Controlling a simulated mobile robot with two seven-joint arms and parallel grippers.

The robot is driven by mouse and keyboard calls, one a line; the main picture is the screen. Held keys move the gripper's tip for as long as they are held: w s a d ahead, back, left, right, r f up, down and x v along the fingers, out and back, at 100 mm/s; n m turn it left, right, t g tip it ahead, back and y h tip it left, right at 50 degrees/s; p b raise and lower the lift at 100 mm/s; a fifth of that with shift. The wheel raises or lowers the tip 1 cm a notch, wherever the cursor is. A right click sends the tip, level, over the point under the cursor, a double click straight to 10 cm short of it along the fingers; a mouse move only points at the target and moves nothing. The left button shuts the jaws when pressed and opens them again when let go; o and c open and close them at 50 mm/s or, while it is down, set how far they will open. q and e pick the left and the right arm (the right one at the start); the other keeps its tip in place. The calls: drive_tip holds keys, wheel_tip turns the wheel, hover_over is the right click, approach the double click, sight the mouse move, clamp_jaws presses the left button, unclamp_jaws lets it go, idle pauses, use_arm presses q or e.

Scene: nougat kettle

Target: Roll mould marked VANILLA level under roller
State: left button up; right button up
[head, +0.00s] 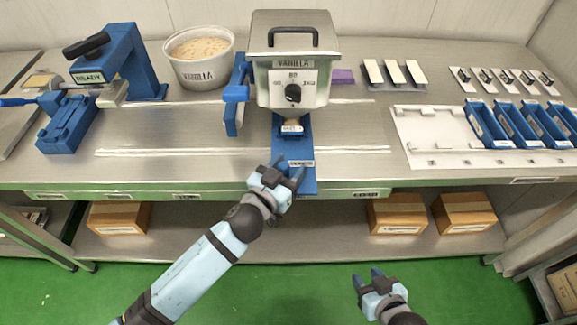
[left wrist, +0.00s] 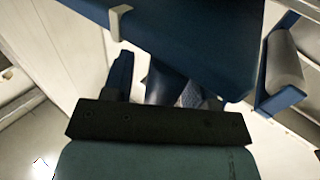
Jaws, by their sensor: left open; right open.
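A grey machine (head: 292,75) with a VANILLA label and a dial stands at the back middle of the bench. A blue strip (head: 290,158) runs forward from under it, bearing a small labelled block (head: 291,128) whose text I cannot read. My left gripper (head: 289,170) is open at the strip's front end; I cannot tell if it touches. In the left wrist view its fingers lie below a dark blue surface (left wrist: 185,35), with nothing clearly between them. My right gripper (head: 368,276) is open and empty in front of the bench. A blue stand (head: 132,62) marked READY carries a cylindrical bar.
A white tub (head: 200,72) marked VANILLA, full of pale mix, stands left of the machine. Several blue trays (head: 495,141) lie on a white board (head: 425,140) at right. Cartons (head: 397,215) sit on the lower shelf. The bench left of the strip is largely clear.

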use_arm(q)
clamp_jaws()
drive_tip(key=shift+a, duration=0.15)
drive_tip(key=a+p, duration=0.5)
drive_tip(key=a, duration=2.3)
drive_tip(key=shift+a, duration=0.4)
drive_tip(key=shift+c, duration=0.5)
unclamp_jaws()
drive_tip(key=shift+o, duration=0.5)
